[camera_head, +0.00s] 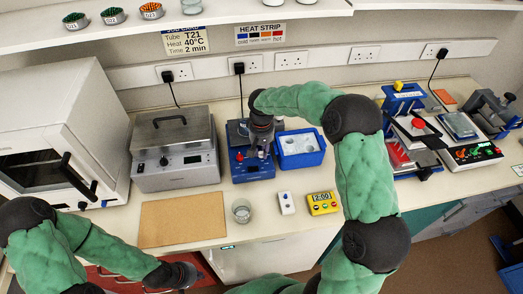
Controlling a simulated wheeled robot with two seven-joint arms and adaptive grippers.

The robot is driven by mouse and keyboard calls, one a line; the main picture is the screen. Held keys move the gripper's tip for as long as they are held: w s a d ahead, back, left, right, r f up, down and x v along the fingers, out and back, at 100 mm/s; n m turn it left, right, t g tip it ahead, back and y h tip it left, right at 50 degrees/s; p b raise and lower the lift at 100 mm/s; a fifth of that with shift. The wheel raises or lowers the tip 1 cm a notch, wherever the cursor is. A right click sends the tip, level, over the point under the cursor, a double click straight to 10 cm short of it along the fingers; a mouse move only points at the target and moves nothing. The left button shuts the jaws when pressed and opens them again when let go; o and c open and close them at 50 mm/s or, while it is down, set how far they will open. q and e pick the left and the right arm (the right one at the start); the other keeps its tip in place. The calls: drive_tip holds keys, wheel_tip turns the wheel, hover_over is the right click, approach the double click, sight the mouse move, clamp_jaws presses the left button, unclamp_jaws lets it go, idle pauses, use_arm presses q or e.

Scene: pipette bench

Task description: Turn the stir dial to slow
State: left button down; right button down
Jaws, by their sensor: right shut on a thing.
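The blue stirrer unit (252,172) stands on the bench near the middle, with a red knob (239,157) on the left of its front. My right gripper (262,154) reaches down from above onto the right part of the unit's front. It is shut on what appears to be the stir dial; the gripper hides the dial and any markings around it, so its setting cannot be read. My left gripper (185,276) is low at the front, below the bench edge and away from the unit. Its fingers are too dark to tell open from shut.
A blue tub (300,160) stands just right of the unit, and a grey bath (177,175) to its left. A glass beaker (241,211), a small white device (286,203) and a yellow timer (322,204) stand in front. A brown mat (182,220) lies clear.

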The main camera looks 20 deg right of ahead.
idle(0.5)
drive_tip(key=c, duration=1.1)
unclamp_jaws()
drive_tip(key=shift+o, duration=0.2)
drive_tip(key=shift+r, duration=0.15)
